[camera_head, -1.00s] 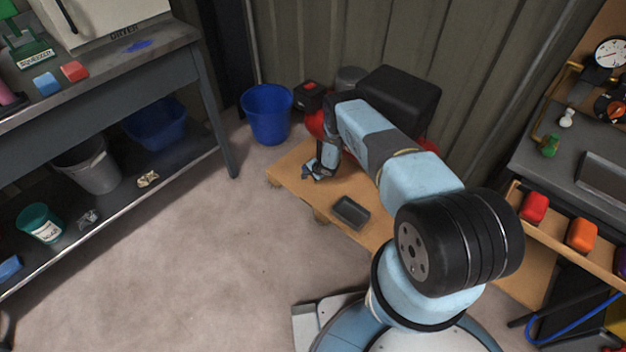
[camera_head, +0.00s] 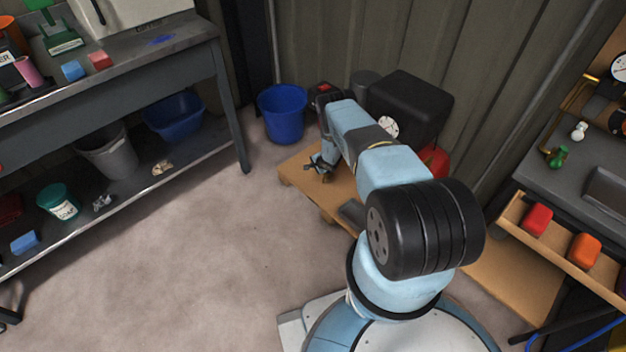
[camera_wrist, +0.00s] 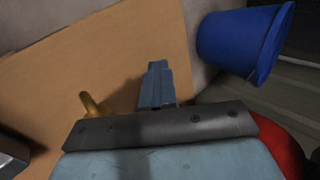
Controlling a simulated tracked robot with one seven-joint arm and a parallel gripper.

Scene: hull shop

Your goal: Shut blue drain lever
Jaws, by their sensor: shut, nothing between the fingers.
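I cannot make out a blue drain lever for sure in either view. A red tank (camera_head: 434,160) under a black cover (camera_head: 408,104) stands on a low wooden board (camera_head: 300,182) by the wall, largely hidden by my arm. My gripper (camera_head: 322,170) is low over the board, left of the tank. In the wrist view my gripper (camera_wrist: 156,82) has its fingers together, with nothing seen between them. A curved brass piece (camera_wrist: 93,105) shows left of the fingers, apart from them. The red tank's edge (camera_wrist: 283,155) is at the lower right there.
A blue bucket (camera_head: 283,113) stands just beyond the board's left end, and shows in the wrist view (camera_wrist: 230,42). A dark tray (camera_head: 352,212) lies on the board, partly behind my arm. A workbench (camera_head: 140,70) is at left, another (camera_head: 570,185) at right. Open floor lies between.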

